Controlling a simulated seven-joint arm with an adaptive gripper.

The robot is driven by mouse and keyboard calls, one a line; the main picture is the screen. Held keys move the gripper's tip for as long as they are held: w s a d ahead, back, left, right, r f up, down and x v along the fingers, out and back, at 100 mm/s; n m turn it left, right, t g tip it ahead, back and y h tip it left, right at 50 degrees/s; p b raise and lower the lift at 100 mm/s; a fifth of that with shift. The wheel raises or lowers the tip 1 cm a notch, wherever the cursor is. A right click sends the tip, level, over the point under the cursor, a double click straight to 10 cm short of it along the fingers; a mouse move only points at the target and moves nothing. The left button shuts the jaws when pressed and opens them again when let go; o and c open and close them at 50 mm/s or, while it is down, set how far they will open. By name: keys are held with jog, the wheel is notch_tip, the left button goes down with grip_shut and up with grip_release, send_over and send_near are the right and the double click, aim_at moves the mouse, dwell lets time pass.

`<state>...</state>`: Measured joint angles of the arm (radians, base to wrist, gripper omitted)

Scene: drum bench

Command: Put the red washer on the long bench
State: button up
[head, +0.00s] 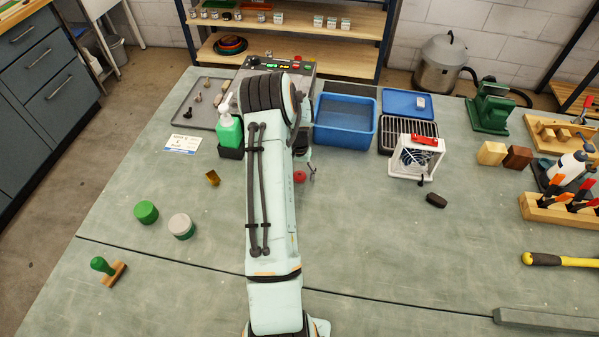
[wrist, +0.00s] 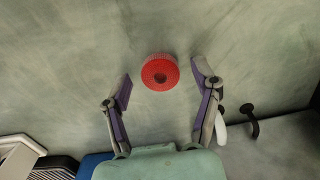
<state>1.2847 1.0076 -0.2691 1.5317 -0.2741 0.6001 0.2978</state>
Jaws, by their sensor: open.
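The red washer (head: 300,176) is a small round piece with a dark centre hole, seen just right of my arm in the head view. It appears to lie on the green bench top (head: 380,240). In the wrist view the washer (wrist: 160,72) sits just beyond and between my fingertips, apart from both. My gripper (wrist: 164,84) is open, with nothing between its purple pads. In the head view my arm hides most of the gripper. I cannot tell whether this green top is the long bench.
A blue bin (head: 345,121) and a white-framed box (head: 416,157) stand behind and right. A green bottle (head: 229,130) stands left of my arm. Small hooked parts (wrist: 248,118) are near the right finger. The bench front centre-right is clear.

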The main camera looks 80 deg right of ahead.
aim_at(300, 175)
notch_tip(300, 175, up, 12)
jog(key=shift+r, duration=0.2)
jog(key=shift+w, duration=0.1)
